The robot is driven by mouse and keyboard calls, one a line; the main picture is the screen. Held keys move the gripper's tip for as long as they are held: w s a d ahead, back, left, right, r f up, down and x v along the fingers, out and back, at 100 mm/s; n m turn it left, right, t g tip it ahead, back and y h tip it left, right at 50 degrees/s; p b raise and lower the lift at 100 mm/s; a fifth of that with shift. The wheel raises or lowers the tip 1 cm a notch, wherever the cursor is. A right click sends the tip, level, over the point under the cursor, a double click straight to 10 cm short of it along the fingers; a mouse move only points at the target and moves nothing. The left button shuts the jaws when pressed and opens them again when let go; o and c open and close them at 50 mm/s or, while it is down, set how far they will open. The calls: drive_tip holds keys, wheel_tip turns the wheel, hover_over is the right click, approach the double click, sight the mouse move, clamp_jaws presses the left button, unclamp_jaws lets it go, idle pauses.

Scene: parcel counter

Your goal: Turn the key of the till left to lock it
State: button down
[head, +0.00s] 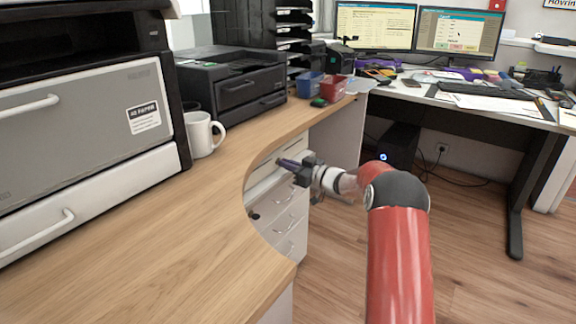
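My gripper (287,164) is a small dark block with purplish-grey fingers at the end of my red and white arm. It points left at the upper front of a white drawer unit (290,215) under the counter's curved edge. The fingers look close together, but the view is too small to show whether they are shut or hold anything. I cannot tell whether they touch the unit. No key can be made out. A small dark spot (253,216) shows on the unit, too small to identify. I cannot tell for certain which thing is the till.
The wooden counter (150,235) holds a white mug (203,134), a black printer-like box (235,82), and blue (309,84) and red (334,88) bins. A grey cabinet (85,110) stands left. A desk with two monitors (459,32) is behind. The floor (480,240) at right is clear.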

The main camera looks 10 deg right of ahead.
drive_tip(key=shift+f+n+b, duration=0.1)
drive_tip(key=shift+n+b, duration=0.2)
drive_tip(key=shift+a+n+b, duration=0.1)
drive_tip(key=shift+n+b, duration=4.95)
drive_tip(key=shift+n, duration=0.75)
drive_tip(key=c, duration=2.1)
unclamp_jaws()
drive_tip(key=o, duration=0.5)
drive_tip(key=shift+c, duration=0.2)
drive_tip(key=shift+s, duration=0.1)
